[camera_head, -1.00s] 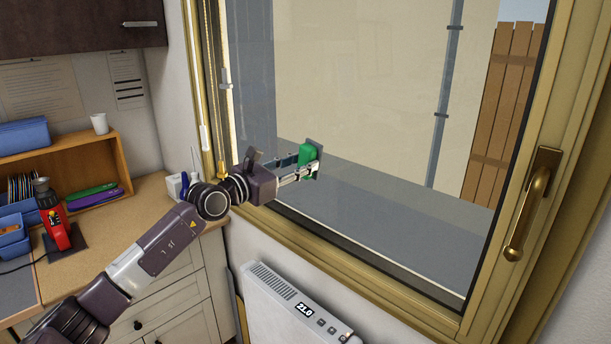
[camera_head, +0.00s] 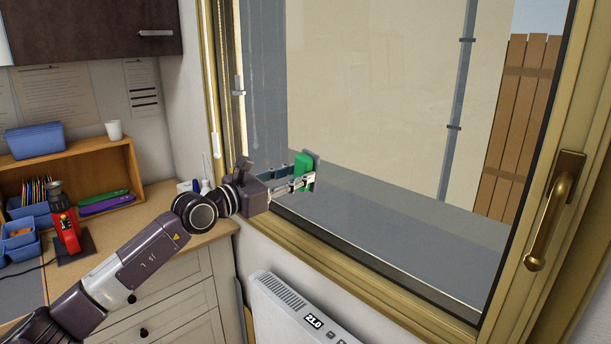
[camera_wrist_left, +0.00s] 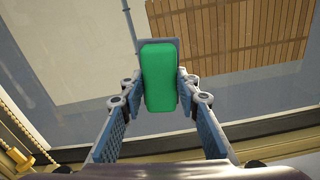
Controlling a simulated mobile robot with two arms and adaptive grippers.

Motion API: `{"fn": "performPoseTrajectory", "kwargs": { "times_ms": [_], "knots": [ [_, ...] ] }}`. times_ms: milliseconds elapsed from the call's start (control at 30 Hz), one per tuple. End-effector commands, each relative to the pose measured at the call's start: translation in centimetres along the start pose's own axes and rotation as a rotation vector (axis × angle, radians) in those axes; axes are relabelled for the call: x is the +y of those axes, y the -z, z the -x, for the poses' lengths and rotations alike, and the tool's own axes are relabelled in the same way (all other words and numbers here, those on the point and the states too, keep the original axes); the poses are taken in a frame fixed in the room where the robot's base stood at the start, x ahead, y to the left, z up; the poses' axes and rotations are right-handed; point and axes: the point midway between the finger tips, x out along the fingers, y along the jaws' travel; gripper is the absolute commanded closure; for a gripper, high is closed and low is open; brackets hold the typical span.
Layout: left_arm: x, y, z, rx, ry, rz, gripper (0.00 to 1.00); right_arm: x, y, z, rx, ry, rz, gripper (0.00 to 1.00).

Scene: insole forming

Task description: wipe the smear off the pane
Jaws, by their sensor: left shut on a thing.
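The window pane (camera_head: 370,110) fills the middle and right of the head view. My left gripper (camera_head: 300,184) is shut on a green block (camera_head: 303,170) with a thin grey pad (camera_head: 316,163) on its far side. The block is at the lower left part of the pane, and the pad appears to be against or very near the glass. In the left wrist view the green block (camera_wrist_left: 160,78) sits upright between both fingers of the gripper (camera_wrist_left: 160,95). I cannot make out a clear smear on the glass. My right gripper is in neither view.
A brass handle (camera_head: 545,210) is on the window frame at right. A white radiator (camera_head: 290,315) stands below the window. A counter (camera_head: 160,210) at left carries a wooden shelf (camera_head: 125,155) and a red device (camera_head: 66,232). A bead chain (camera_wrist_left: 22,140) hangs at the pane's left side.

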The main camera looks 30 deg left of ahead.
Motion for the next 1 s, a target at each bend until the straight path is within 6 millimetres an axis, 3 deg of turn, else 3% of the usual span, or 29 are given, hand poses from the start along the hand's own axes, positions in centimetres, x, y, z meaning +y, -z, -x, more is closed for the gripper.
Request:
{"fn": "performPoseTrajectory", "kwargs": {
  "times_ms": [167, 500, 800, 1000],
  "knots": [
    [-0.1, 0.1, 1.2, 0.001, 0.001, -0.002, 0.97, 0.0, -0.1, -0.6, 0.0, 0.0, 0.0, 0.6],
    [-0.1, 0.0, 1.4, 0.001, 0.002, -0.001, 0.97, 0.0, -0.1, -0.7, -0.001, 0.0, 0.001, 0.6],
    [-0.2, 0.5, 3.7, 0.002, 0.002, -0.001, 0.97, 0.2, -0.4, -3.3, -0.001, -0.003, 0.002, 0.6],
    [-0.2, 0.0, 4.3, 0.001, 0.003, -0.001, 0.97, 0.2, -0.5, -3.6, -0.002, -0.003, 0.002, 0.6]
  ]
}}
